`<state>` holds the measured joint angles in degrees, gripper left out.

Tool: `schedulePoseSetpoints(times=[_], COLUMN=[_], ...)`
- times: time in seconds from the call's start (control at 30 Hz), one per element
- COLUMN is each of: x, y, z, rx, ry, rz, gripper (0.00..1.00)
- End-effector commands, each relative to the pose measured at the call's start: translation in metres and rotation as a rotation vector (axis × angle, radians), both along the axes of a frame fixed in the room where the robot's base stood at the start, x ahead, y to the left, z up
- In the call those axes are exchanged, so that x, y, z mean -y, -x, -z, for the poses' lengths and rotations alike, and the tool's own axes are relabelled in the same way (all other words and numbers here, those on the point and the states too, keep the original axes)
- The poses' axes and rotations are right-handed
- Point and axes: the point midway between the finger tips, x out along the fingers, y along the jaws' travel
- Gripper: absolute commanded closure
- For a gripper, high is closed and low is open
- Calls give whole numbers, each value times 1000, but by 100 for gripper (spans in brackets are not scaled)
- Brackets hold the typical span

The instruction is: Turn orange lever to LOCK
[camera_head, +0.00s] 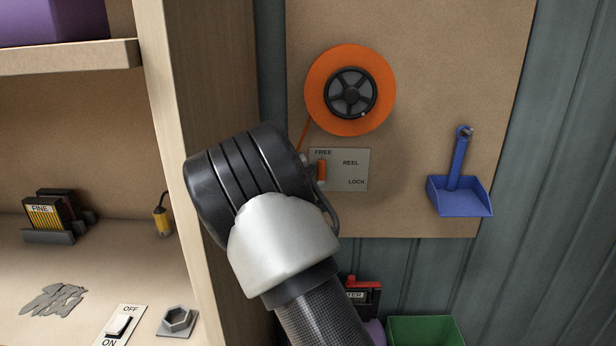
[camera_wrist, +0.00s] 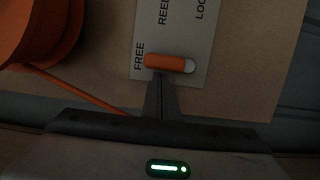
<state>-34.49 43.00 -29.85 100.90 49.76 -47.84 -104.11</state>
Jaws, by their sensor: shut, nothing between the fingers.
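The orange lever (camera_head: 321,171) is on a pale label plate (camera_head: 354,168) marked FREE, REEL and LOCK. It stands upright in the head view, its upper end at FREE. In the wrist view, the lever (camera_wrist: 164,62) lies across the picture, its left end by FREE and a pale round piece at its right end. My gripper (camera_wrist: 160,78) is shut and empty. Its fingertips are right at the lever's long side; I cannot tell if they touch. In the head view, my wrist hides most of the fingers, just left of the lever.
An orange reel (camera_head: 320,92) hangs above the plate, its orange line running down behind my wrist. A blue dustpan (camera_head: 459,190) hangs at the right. A wooden shelf upright (camera_head: 170,130) stands close on the left. A green bin (camera_head: 425,331) is below.

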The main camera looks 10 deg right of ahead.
Motion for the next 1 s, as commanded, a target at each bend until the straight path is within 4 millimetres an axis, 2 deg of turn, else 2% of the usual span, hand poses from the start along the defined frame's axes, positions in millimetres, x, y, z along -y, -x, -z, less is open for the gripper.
schedulePoseSetpoints(times=[0.77,1.0], x=[4,8], y=[1,2], z=[-4,-7], rx=[19,33], ry=[-91,-171], rz=[1,1], gripper=[100,100])
